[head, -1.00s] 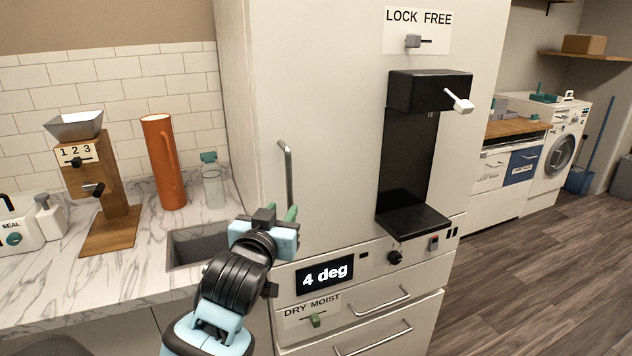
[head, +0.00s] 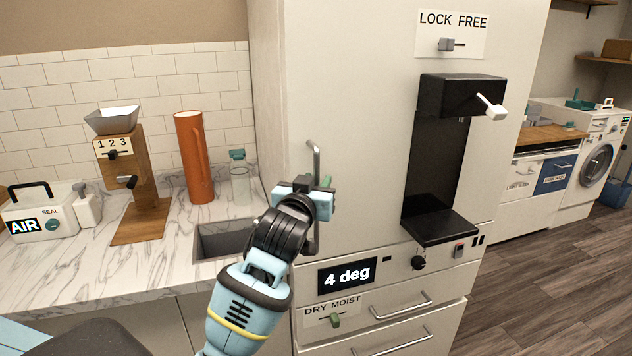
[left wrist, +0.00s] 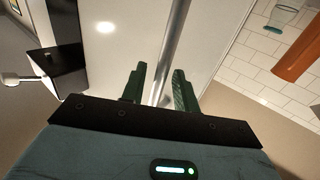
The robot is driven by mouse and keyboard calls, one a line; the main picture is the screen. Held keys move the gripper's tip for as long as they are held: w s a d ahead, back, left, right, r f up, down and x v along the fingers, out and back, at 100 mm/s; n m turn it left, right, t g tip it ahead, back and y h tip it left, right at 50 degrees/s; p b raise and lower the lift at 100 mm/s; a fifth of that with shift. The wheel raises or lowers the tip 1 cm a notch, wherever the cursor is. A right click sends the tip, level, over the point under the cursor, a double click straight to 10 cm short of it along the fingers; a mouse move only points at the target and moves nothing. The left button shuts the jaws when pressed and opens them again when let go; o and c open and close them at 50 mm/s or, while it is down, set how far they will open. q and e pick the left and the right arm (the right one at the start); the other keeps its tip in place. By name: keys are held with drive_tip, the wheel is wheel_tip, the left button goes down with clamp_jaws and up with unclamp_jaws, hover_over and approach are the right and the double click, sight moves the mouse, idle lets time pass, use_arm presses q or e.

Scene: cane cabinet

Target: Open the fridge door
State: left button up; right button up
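The fridge door (head: 365,120) is a tall cream panel, and it looks shut. Its vertical metal handle (head: 315,158) is near the door's left edge; my left gripper hides its middle in the head view. My left gripper (head: 318,186) is at the handle. In the left wrist view the handle (left wrist: 172,52) runs between the two green fingers of the gripper (left wrist: 160,78). The fingers are apart, with a visible gap beside the bar, so the gripper is open around it. My right gripper is not in view.
A black dispenser (head: 440,150) protrudes from the door's right side. Below are a "4 deg" display (head: 347,276) and drawers with handles (head: 400,306). The marble counter (head: 150,262) at left holds a sink (head: 225,240), an orange jug (head: 195,165) and a wooden grinder (head: 125,175).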

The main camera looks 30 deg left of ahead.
use_arm(q)
drive_tip(key=shift+w+a, duration=0.1)
drive_tip(key=shift+w, duration=0.3)
clamp_jaws()
idle(0.4)
